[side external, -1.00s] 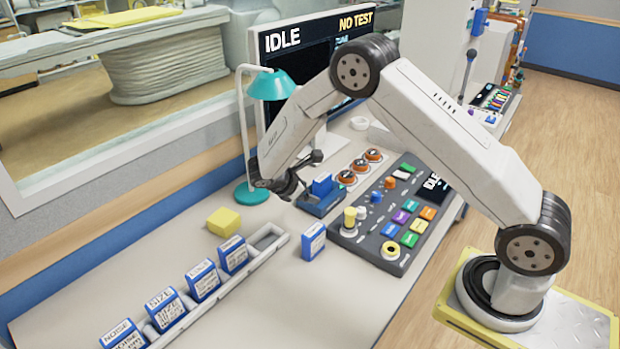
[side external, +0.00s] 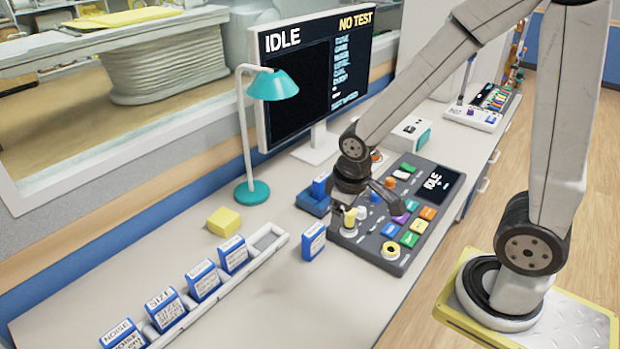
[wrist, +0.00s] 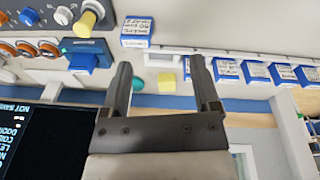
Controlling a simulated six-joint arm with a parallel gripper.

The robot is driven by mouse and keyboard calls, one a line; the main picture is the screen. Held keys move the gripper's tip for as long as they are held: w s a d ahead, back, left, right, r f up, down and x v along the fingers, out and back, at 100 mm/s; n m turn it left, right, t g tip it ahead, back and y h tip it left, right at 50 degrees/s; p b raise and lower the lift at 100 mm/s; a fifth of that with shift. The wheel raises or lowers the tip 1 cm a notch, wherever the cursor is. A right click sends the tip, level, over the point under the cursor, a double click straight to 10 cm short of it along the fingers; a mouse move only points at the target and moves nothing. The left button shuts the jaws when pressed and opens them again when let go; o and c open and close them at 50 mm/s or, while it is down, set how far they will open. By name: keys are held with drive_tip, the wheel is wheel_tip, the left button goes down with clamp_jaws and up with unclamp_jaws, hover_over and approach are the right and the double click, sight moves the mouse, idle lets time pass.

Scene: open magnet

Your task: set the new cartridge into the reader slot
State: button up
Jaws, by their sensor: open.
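A blue cartridge with a white label (side external: 313,241) stands alone on the desk beside the control panel; it also shows in the wrist view (wrist: 146,30). The dark blue reader (side external: 312,204) lies behind it, partly hidden by my gripper. A blue cartridge (side external: 321,186) stands upright in the reader; it also shows in the wrist view (wrist: 83,62). My gripper (side external: 365,208) is open and empty, over the left part of the control panel and right of the lone cartridge. In the wrist view its fingers (wrist: 160,68) are apart with nothing between them.
A pale rack (side external: 268,241) holds several labelled blue cartridges, with one empty place at its right end. A yellow block (side external: 223,221) and a teal lamp (side external: 252,191) stand behind. The control panel (side external: 395,215) has knobs and buttons. The monitor (side external: 315,80) reads "IDLE" and "NO TEST".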

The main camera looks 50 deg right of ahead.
drive_tip(key=shift+s+a+r+m+t+y, duration=0.2)
drive_tip(key=shift+s+m, duration=0.25)
drive_tip(key=shift+s, duration=0.15)
drive_tip(key=shift+s+a+r+m+t+y, duration=0.1)
drive_tip(key=shift+s+r+m+t, duration=0.1)
drive_tip(key=shift+s+m, duration=0.3)
idle(0.5)
